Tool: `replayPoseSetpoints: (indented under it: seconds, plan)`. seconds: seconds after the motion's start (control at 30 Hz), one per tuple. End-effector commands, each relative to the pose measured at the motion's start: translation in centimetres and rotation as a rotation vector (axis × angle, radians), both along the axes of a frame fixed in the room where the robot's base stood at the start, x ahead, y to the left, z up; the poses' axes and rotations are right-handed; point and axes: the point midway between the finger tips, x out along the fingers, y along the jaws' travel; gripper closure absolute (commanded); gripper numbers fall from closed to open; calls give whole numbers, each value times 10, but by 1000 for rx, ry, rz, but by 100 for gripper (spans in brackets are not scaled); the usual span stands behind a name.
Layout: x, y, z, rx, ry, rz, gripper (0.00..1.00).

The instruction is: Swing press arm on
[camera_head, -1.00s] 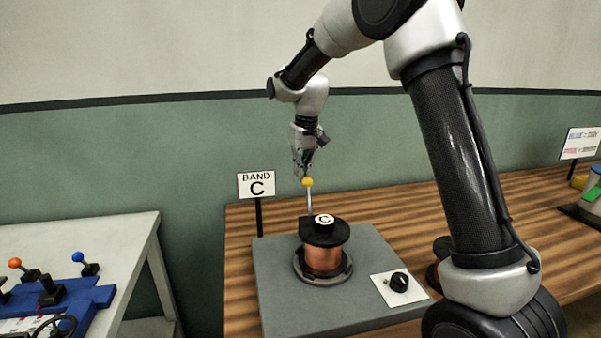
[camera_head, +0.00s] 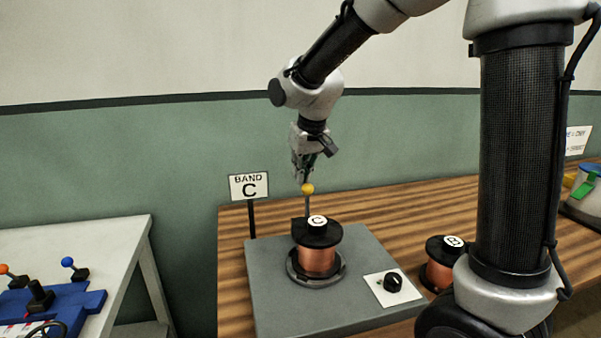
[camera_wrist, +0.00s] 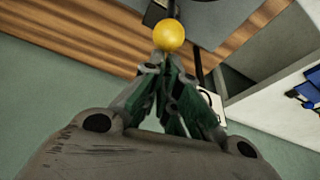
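A yellow ball knob (camera_head: 307,188) tops a thin upright rod behind the copper spool C (camera_head: 318,260). I take this rod for the press arm's handle; how it joins the arm is hidden behind the spool's black top. Spool C stands upright on a round dark base on the grey plate (camera_head: 270,300). My gripper (camera_head: 306,180) points down just above the knob. In the wrist view the yellow knob (camera_wrist: 168,35) lies just beyond my fingertips (camera_wrist: 168,68), which are together with nothing visible between them. I cannot tell if they touch the knob.
A black dial (camera_head: 393,283) sits on a white panel at the plate's right. Spool B (camera_head: 440,265) stands farther right, partly behind my arm. The Band C sign (camera_head: 249,187) stands behind left. A white table (camera_head: 110,240) with a blue lever fixture (camera_head: 70,305) is at left.

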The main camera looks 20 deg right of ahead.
Motion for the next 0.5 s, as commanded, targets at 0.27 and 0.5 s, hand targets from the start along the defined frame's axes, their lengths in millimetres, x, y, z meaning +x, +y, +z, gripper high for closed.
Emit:
replayPoseSetpoints:
  seconds: [0.27, 0.5]
  plan:
    - [-8, -2, -6, -6, 26, -4, 100]
    - [-9, -2, 0, -4, 23, -5, 100]
